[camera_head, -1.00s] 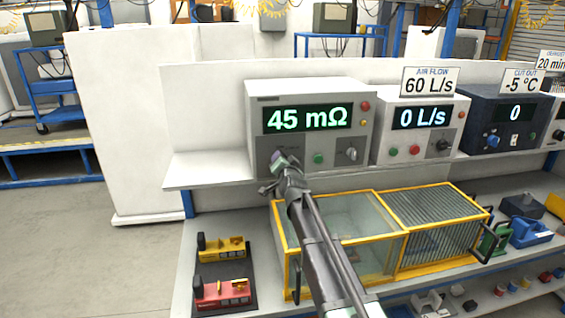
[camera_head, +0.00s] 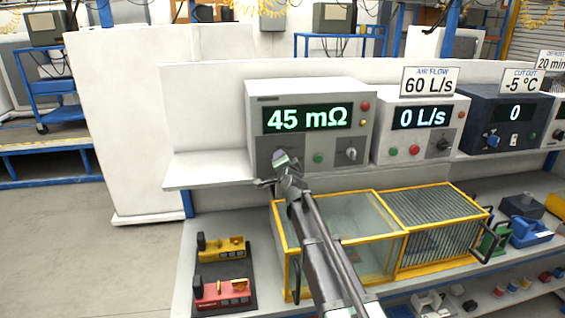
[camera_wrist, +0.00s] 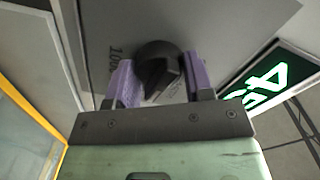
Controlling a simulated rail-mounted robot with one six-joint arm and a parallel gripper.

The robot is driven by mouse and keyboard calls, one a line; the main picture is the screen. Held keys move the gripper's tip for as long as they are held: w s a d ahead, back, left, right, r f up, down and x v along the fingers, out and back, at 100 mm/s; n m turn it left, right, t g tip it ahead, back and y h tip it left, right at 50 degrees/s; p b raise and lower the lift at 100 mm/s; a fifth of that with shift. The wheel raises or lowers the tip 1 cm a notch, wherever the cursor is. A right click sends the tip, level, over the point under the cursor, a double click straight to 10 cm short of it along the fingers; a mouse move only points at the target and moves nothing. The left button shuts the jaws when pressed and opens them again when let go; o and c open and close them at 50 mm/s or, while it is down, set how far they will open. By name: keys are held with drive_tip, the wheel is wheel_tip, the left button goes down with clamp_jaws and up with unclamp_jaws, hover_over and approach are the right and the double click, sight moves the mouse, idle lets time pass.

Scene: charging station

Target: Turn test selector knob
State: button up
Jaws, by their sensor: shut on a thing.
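The black selector knob (camera_wrist: 153,56) is on the grey front panel of the meter (camera_head: 290,97), whose display reads 45 mΩ in green. My gripper (camera_head: 279,159) is at the lower left of that panel and hides the knob in the head view. In the wrist view, the purple fingers of my gripper (camera_wrist: 160,80) are on either side of the knob and shut on it. Printed marks show on the panel beside the knob, partly covered by it.
A green button (camera_head: 318,158) and another knob (camera_head: 347,154) are right of my gripper. A yellow-framed glass case (camera_head: 380,193) stands below the shelf. A second instrument (camera_head: 415,151) reads 0 L/s. Yellow and red devices (camera_head: 222,249) lie at lower left.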

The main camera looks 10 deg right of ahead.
drive_tip(key=o, duration=0.9)
drive_tip(key=s, duration=1.1)
drive_tip(key=shift+d, duration=0.25)
